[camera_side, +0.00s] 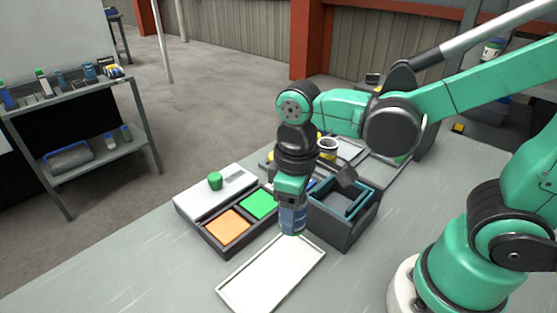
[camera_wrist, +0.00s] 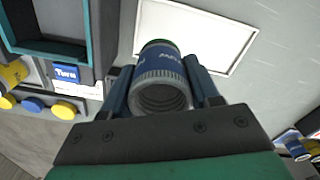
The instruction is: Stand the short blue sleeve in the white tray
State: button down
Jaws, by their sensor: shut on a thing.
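My gripper (camera_wrist: 168,90) is shut on the short blue sleeve (camera_wrist: 160,72). In the wrist view the sleeve has a grey ribbed open end toward the camera and a blue band with white lettering. In the side view the sleeve (camera_side: 292,219) hangs roughly upright below my gripper (camera_side: 291,205), at the far end of the white tray (camera_side: 262,285). The tray looks empty and lies flat on the table. It also shows in the wrist view (camera_wrist: 215,40), beyond the sleeve. I cannot tell whether the sleeve touches the tray.
A dark bin with a teal rim (camera_side: 345,222) stands close right of my gripper. A dark case with orange (camera_side: 228,227) and green (camera_side: 258,204) panels lies left. A grey box with a green knob (camera_side: 215,181) is behind it. The table front is clear.

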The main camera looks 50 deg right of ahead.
jog(key=shift+s+f, duration=0.15)
jog(key=shift+f, duration=1.5)
jog(key=shift+s+f, duration=0.15)
jog(key=shift+f, duration=1.45)
jog(key=shift+f, duration=0.2)
grip_release()
notch_tip(320, 180, up, 9)
dwell(0.4)
